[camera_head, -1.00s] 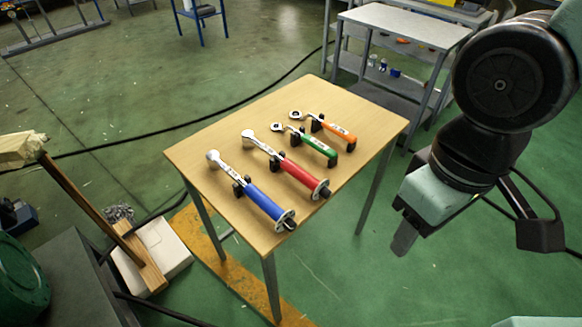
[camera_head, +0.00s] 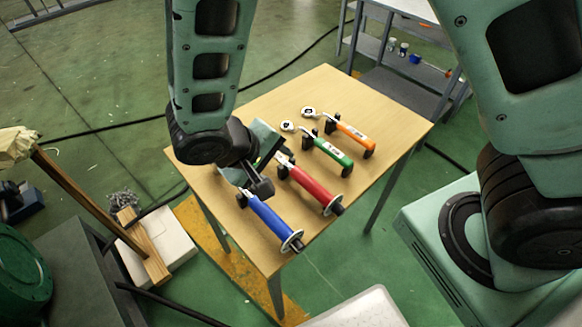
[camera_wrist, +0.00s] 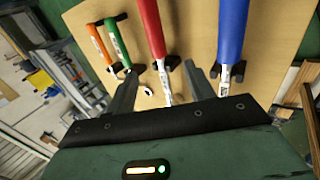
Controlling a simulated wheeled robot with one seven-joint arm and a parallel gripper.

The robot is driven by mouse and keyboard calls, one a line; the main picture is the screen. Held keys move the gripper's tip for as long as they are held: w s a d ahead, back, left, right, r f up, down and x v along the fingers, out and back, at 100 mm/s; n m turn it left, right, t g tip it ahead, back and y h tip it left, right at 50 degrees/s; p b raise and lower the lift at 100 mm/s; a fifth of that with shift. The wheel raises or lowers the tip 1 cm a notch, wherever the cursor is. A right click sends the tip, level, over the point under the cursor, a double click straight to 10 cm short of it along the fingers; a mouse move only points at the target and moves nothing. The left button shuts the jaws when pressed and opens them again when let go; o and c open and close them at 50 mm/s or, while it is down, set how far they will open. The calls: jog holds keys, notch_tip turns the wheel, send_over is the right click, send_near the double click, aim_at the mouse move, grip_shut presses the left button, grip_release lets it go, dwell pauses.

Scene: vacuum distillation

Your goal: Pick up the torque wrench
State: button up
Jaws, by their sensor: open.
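Several wrenches lie in a row on black holders on a wooden table (camera_head: 330,95). They have blue (camera_head: 270,222), red (camera_head: 312,188), green (camera_head: 333,152) and orange (camera_head: 355,134) handles; the frames do not show which one the task means. My gripper (camera_wrist: 160,70) is open above the head end of the blue and red wrenches. In the wrist view, the red wrench's metal shaft (camera_wrist: 164,84) shows between my fingers, and the blue wrench (camera_wrist: 232,35) is right of them. I cannot tell the height gap. My arm hides the blue and red heads in the head view.
A grey shelf (camera_head: 385,80) stands behind the table. A white box (camera_head: 165,245) and a wooden-handled tool (camera_head: 95,208) are at left. The table's right front corner is bare.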

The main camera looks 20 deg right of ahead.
aim_at(297, 174)
jog(key=x, duration=0.5)
jog(key=shift+d+p+x, duration=0.2)
jog(key=shift+p+x, duration=0.25)
jog(key=shift+x, duration=2.25)
jog(key=shift+s+r, duration=0.2)
grip_shut()
